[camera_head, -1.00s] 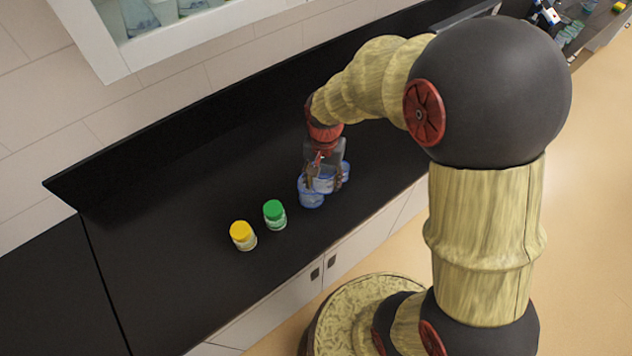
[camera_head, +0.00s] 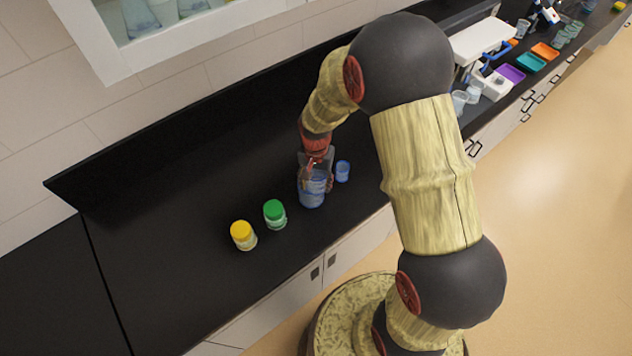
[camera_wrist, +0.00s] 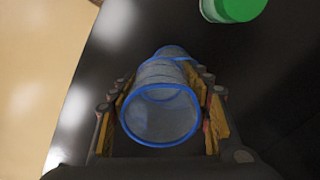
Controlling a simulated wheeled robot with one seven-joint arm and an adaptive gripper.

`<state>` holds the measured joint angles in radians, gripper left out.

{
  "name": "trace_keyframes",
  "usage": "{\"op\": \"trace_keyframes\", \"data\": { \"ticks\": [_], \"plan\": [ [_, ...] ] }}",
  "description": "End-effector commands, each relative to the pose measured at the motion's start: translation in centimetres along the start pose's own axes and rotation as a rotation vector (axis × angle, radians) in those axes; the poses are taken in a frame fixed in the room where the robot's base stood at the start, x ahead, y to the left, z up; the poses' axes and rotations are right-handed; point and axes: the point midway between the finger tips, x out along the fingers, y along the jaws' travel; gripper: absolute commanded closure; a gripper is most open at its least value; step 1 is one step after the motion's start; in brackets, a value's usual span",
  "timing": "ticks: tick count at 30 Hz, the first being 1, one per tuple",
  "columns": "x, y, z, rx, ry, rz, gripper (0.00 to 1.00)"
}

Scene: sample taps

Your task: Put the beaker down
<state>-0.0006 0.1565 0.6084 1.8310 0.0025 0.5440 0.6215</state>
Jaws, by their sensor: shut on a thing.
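My gripper (camera_head: 316,185) is shut on a clear, blue-rimmed beaker (camera_wrist: 160,125). In the wrist view its fingers lie on both sides of the beaker, whose open rim faces the camera. A second blue-rimmed beaker (camera_wrist: 172,51) shows just beyond it, partly hidden. In the head view the held beaker overlaps a blue beaker (camera_head: 312,201) on the black counter (camera_head: 190,290). I cannot tell whether the two touch or how high the held one is. A smaller blue beaker (camera_head: 343,171) stands apart to the right.
A green-capped jar (camera_head: 275,214) and a yellow-capped jar (camera_head: 243,235) stand to the left; the green cap (camera_wrist: 240,8) also shows in the wrist view. The counter farther left is bare. Coloured trays (camera_head: 530,62) and lab equipment lie at the far right.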

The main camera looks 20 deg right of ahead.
Motion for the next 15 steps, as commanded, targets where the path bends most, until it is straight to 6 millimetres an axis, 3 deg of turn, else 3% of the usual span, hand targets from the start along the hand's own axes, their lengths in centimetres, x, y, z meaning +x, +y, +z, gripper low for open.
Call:
{"op": "trace_keyframes", "data": {
  "ticks": [15],
  "plan": [
    [1.3,0.0,0.0,0.0,0.0,0.0,0.75]
  ]
}}
